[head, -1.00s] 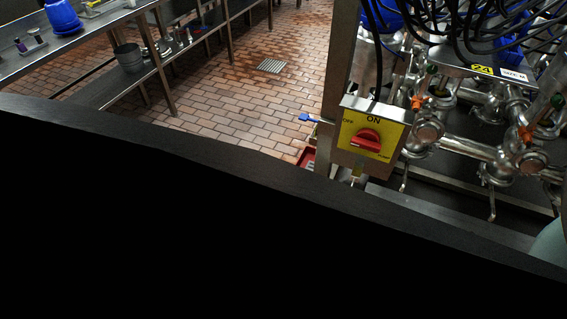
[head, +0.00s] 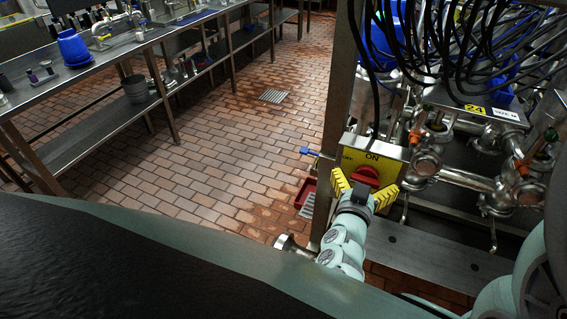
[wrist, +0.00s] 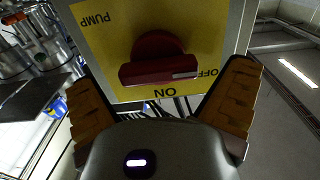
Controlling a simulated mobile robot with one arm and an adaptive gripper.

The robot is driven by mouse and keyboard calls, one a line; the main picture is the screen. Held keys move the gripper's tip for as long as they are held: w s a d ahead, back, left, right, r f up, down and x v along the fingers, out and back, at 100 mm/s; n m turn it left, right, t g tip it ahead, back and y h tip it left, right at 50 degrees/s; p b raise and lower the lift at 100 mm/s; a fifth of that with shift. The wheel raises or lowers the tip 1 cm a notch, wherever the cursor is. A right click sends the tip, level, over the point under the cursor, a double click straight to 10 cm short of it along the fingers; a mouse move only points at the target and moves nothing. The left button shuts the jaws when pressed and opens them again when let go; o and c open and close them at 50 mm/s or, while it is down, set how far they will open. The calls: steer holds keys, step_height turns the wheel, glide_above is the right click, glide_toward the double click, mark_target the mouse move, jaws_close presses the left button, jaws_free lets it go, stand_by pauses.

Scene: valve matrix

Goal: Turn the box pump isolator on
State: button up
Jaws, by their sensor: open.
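The box pump isolator is a grey box with a yellow plate (head: 392,158) on a post, marked OFF at left and ON at top. In the wrist view the yellow plate (wrist: 100,40) appears upside down. Its red knob (head: 369,174) also shows in the wrist view (wrist: 158,62), with the handle bar lying across and its pale mark toward the OFF side. My gripper (head: 363,190) is in front of the knob, its orange-yellow fingers spread open. In the wrist view my gripper (wrist: 160,75) has one finger on each side of the knob, apart from it.
A steel post (head: 335,110) stands left of the isolator, with a blue-handled valve (head: 310,152) beside it. Pipes and black hoses (head: 450,60) crowd the right. A red tray (head: 306,196) is on the floor. Open tiled floor (head: 200,150) lies left, before a steel bench (head: 90,80).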

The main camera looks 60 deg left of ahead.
steer(key=shift+w+a, duration=0.1)
steer(key=shift+w, duration=0.15)
steer(key=shift+c, duration=0.2)
steer(key=shift+r, duration=0.1)
steer(key=c, duration=1.1)
